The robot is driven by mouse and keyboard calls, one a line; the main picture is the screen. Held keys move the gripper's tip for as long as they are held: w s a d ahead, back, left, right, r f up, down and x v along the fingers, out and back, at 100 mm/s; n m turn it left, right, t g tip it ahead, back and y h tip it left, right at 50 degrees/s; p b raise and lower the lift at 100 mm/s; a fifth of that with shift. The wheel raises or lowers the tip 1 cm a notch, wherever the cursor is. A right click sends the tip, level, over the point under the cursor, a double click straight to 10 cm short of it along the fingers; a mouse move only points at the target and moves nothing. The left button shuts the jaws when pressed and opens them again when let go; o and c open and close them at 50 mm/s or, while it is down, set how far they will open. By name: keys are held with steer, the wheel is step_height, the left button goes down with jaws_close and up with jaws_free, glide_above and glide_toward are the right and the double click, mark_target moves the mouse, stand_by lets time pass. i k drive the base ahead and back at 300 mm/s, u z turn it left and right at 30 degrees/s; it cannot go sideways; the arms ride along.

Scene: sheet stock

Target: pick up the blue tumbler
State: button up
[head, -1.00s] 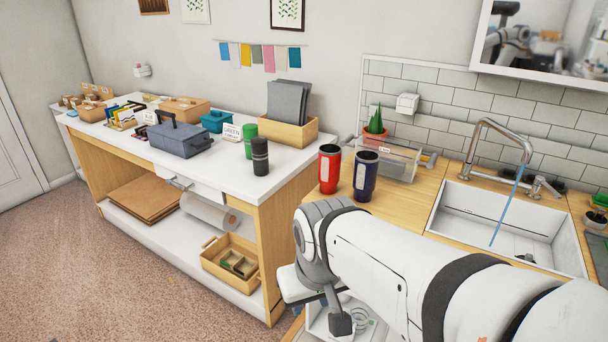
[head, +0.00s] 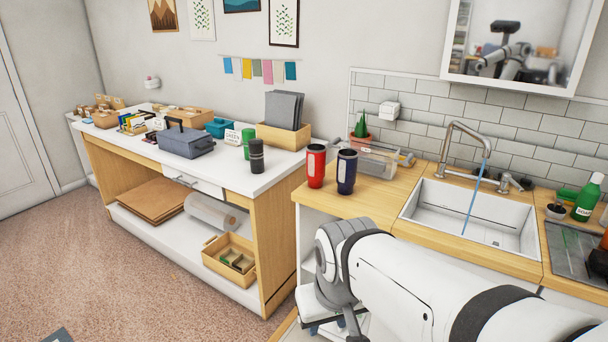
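The blue tumbler (head: 347,171) is dark navy with a pale label. It stands upright on the wooden counter (head: 380,203), left of the sink. A red tumbler (head: 316,166) stands upright just to its left. My arm reaches in from the lower right, with its wrist in front of and below the tumblers. My gripper is not clearly visible; its fingers are hidden by the wrist or lie below the picture's edge. Nothing touches the blue tumbler.
A clear bin (head: 377,163) and a potted cactus (head: 361,131) stand behind the tumblers. The sink (head: 471,214) with its tap is to the right. A white-topped workbench (head: 235,176) at the left holds a black tumbler (head: 257,155), a green one (head: 248,140) and a toolbox (head: 181,140).

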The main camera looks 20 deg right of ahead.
mark_target(347, 158)
steer(key=z, duration=0.05)
steer(key=i, duration=1.4)
steer(key=u, duration=0.05)
